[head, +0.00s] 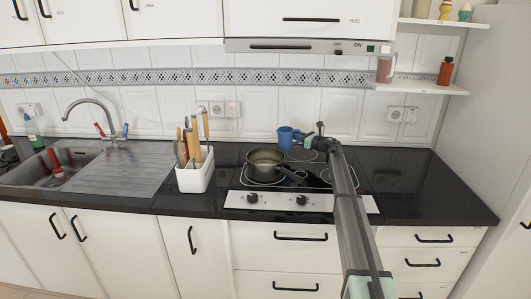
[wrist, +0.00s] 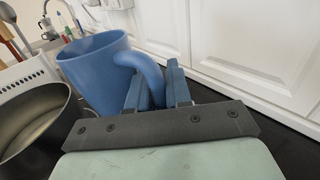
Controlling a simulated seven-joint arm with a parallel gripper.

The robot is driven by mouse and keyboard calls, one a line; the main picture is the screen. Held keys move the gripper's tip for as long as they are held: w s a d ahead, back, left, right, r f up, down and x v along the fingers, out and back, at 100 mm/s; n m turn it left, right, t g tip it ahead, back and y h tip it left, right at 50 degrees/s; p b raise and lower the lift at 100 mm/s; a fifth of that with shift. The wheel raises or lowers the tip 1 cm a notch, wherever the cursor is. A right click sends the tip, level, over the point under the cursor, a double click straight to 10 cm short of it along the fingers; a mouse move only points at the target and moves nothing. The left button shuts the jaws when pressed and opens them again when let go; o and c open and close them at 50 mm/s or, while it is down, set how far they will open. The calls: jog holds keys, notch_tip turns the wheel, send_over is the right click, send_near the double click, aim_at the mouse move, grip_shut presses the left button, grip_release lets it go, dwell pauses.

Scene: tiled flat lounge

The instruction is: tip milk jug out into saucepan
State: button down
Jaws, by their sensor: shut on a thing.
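A blue jug (head: 287,138) stands out at the back of the hob, just behind and right of the saucepan. In the wrist view the jug (wrist: 95,68) looks upright or nearly so, with its handle toward my gripper. My gripper (wrist: 160,85) is shut on the jug's handle; in the head view my gripper (head: 305,137) reaches in from the right. The dark grey saucepan (head: 266,172) sits on the hob with its handle pointing front right. In the wrist view the saucepan (wrist: 38,128) is left of the jug. The jug's contents are hidden.
A white utensil holder (head: 194,177) stands left of the hob (head: 280,201). The black counter (head: 420,185) is clear on the right. The tiled wall is close behind the jug, and the extractor hood (head: 308,47) hangs above.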

aim_at(285, 139)
jog(key=shift+s+a+f+n+g+y, duration=0.15)
jog(key=shift+f+n+g+y, duration=0.2)
jog(key=shift+n+g+y, duration=0.7)
jog(key=shift+s+a+f+n+g+y, duration=0.1)
jog(key=shift+s+f+n+g+y, duration=0.15)
jog(key=shift+n+g, duration=0.95)
jog(key=shift+s+a+f+n+g+y, duration=0.1)
jog(key=shift+f+n+g+y, duration=0.35)
jog(key=shift+g, duration=1.3)
jog(key=shift+s+r, duration=0.1)
jog(key=shift+r, duration=0.05)
